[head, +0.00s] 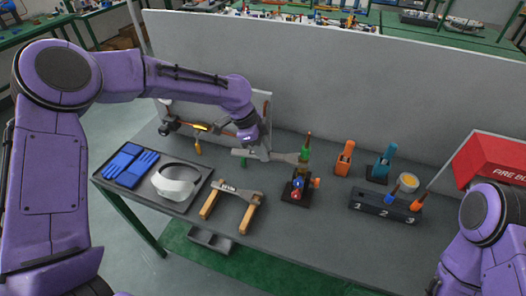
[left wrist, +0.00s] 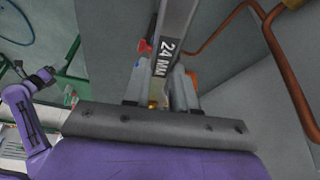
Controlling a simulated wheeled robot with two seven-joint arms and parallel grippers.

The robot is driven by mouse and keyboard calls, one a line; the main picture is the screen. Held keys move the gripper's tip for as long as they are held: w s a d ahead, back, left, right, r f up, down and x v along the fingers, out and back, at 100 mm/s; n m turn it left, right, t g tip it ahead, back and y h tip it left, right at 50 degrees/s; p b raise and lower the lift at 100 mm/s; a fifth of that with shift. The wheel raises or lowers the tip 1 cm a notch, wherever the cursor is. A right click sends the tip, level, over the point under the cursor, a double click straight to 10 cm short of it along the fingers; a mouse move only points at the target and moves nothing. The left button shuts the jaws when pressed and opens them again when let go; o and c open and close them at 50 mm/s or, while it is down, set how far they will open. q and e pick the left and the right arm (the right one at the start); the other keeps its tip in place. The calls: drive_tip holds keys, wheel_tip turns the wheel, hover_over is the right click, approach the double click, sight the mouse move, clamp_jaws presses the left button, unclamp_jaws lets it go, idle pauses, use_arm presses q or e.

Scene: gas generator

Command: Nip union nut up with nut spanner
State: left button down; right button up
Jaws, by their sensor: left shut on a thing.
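My left gripper (head: 262,152) is shut on a grey spanner (head: 285,157), held level above the table. In the left wrist view the spanner (left wrist: 174,38) runs between my fingers (left wrist: 160,88) and bears a "24 MM" mark. Its right end in the head view is at the upright fitting (head: 303,168) on a dark stand, which has green, brass, blue and red parts. I cannot tell whether the jaw is around the union nut or only beside it; the nut is too small to make out. My right arm shows at the lower right, but its gripper is out of view.
A second spanner (head: 237,190) lies across a wooden rack (head: 210,206). A tray (head: 190,207) holds blue gloves (head: 130,164) and a white visor (head: 176,182). Right are orange (head: 344,157) and blue (head: 381,167) holders, a numbered block (head: 372,207) and a red box (head: 495,165). A grey panel stands behind.

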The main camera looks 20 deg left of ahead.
use_arm(q)
drive_tip(key=w+m+g, duration=0.1)
drive_tip(key=w+m, duration=0.2)
drive_tip(key=shift+w, duration=0.2)
idle(0.6)
drive_tip(key=shift+a, duration=0.2)
drive_tip(key=shift+n, duration=0.3)
drive_tip(key=shift+w+a, duration=0.2)
drive_tip(key=shift+a, duration=1.15)
drive_tip(key=shift+w+a, duration=0.15)
drive_tip(key=shift+a, duration=1.15)
